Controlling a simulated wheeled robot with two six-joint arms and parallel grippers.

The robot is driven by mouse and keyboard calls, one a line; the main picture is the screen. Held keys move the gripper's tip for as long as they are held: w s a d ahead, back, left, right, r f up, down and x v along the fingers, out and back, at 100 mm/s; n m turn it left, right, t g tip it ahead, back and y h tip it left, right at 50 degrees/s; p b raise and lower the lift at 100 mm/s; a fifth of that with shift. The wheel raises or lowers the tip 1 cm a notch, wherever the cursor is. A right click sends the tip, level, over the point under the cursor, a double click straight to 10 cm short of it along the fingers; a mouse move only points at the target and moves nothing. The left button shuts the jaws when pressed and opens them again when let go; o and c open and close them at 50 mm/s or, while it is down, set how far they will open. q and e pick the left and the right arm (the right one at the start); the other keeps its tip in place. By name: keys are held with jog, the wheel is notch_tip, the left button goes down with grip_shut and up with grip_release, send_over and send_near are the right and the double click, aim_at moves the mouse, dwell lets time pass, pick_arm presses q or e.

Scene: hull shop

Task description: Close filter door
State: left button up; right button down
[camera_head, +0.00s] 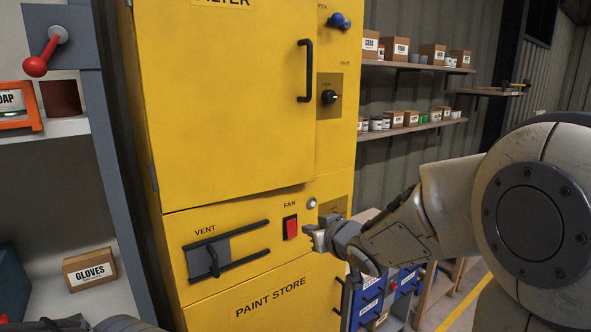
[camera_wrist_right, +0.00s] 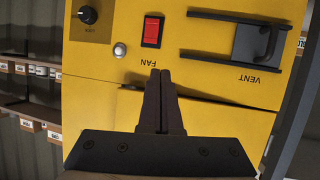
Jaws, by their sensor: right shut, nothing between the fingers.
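The yellow filter door (camera_head: 230,110), with a black upright handle (camera_head: 305,70) near its right edge, fills the upper front of the cabinet. It looks almost flush, with a thin dark gap along its slanting lower edge. In the right wrist view the door (camera_wrist_right: 100,112) shows upside down, with a dark wedge at its edge. My right gripper (camera_head: 316,238) is shut and empty, in front of the panel below the door and well below the handle. Its closed fingers (camera_wrist_right: 159,82) point at the panel near the fan switch. My left gripper is not in view.
The panel below the door has a red fan switch (camera_head: 290,228), a round button (camera_head: 311,203) and a vent slide (camera_head: 213,258). A red-knobbed lever (camera_head: 45,55) and a gloves box (camera_head: 90,269) are at left. Shelves of boxes (camera_head: 432,54) stand at right.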

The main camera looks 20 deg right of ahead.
jog(key=d+r+t+y, duration=0.2)
jog(key=d+r+t, duration=0.2)
jog(key=d+r, duration=0.45)
jog(key=y+p, duration=0.1)
jog(key=p, duration=0.6)
send_near(309, 170)
jog(key=shift+n, duration=0.4)
jog(key=x, duration=0.6)
jog(key=shift+w+a+r, duration=0.1)
jog(key=shift+w+a, duration=0.05)
jog(key=shift+w, duration=0.25)
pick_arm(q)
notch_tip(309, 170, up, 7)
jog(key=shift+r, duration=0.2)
